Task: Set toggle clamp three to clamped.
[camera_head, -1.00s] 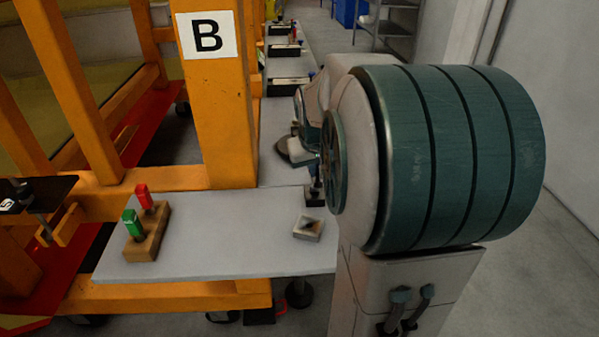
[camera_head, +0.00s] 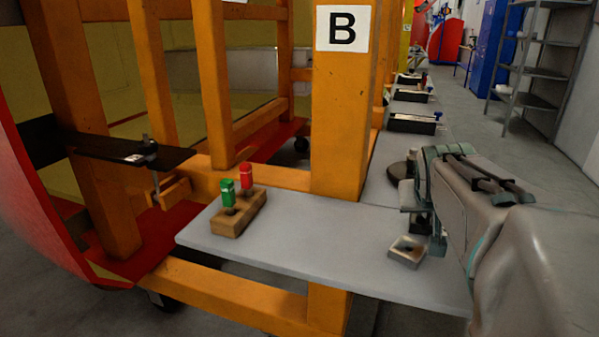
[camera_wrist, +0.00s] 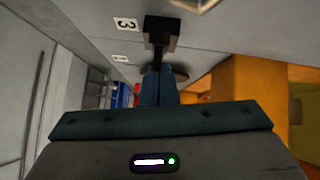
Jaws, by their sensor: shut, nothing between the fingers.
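In the wrist view a dark upright fitting (camera_wrist: 161,32) stands on the grey bench beside a label marked 3 (camera_wrist: 125,24). It may be toggle clamp three; its lever position cannot be told. My gripper (camera_wrist: 158,75) is shut and empty, its fingers together just below that fitting in the picture; whether they touch is unclear. In the head view a dark fitting (camera_head: 437,244) shows on the bench, mostly hidden by my arm. Another clamp-like fitting (camera_head: 149,150) is on a black plate with a small label at the left.
An orange frame post marked B (camera_head: 342,110) rises behind the grey bench (camera_head: 310,228). A wooden block (camera_head: 238,216) holds a green and a red peg. A small square tray (camera_head: 407,252) lies near my arm.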

